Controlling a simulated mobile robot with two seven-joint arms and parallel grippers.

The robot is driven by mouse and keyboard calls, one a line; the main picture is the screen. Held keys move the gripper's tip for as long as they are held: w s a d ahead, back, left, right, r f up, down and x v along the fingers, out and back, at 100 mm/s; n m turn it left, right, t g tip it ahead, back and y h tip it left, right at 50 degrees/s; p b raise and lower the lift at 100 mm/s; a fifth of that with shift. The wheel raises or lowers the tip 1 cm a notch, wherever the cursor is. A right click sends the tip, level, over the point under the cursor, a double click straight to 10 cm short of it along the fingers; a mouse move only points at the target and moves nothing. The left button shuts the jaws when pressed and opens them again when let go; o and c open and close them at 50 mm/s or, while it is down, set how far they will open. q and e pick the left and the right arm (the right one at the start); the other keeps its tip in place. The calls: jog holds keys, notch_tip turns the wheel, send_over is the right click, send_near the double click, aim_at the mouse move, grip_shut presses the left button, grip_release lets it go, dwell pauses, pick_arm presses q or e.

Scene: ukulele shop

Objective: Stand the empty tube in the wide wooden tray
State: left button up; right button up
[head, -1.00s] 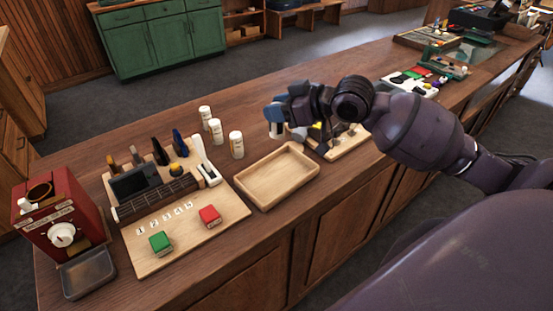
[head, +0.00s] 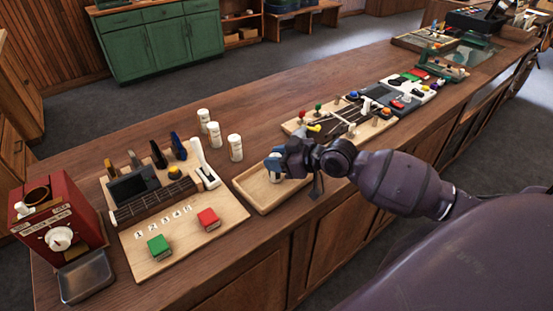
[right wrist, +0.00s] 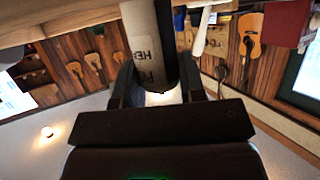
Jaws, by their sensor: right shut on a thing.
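My right gripper (head: 277,165) is shut on a pale tube (head: 272,172) over the right half of the wide wooden tray (head: 247,191). The gripper hides much of the tube in the head view; I cannot tell whether its bottom touches the tray floor. In the right wrist view, the tube (right wrist: 143,45) is white with dark lettering and sits between the fingers (right wrist: 158,88). Whether it is empty does not show. The visible part of the tray is bare. My left gripper is not in view.
Several white tubes (head: 235,147) stand behind the tray. A wooden board with a fretboard (head: 155,200), a green block (head: 159,246) and a red block (head: 208,219) lies to the left. A wooden rack (head: 372,132) with coloured knobs lies right. A red machine (head: 52,220) stands far left.

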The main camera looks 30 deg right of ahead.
jog(key=shift+f, duration=0.25)
jog(key=o, duration=0.9)
jog(key=shift+s+r, duration=0.1)
jog(key=shift+r, duration=0.05)
jog(key=shift+b+v, duration=0.45)
jog(key=shift+v, duration=5.45)
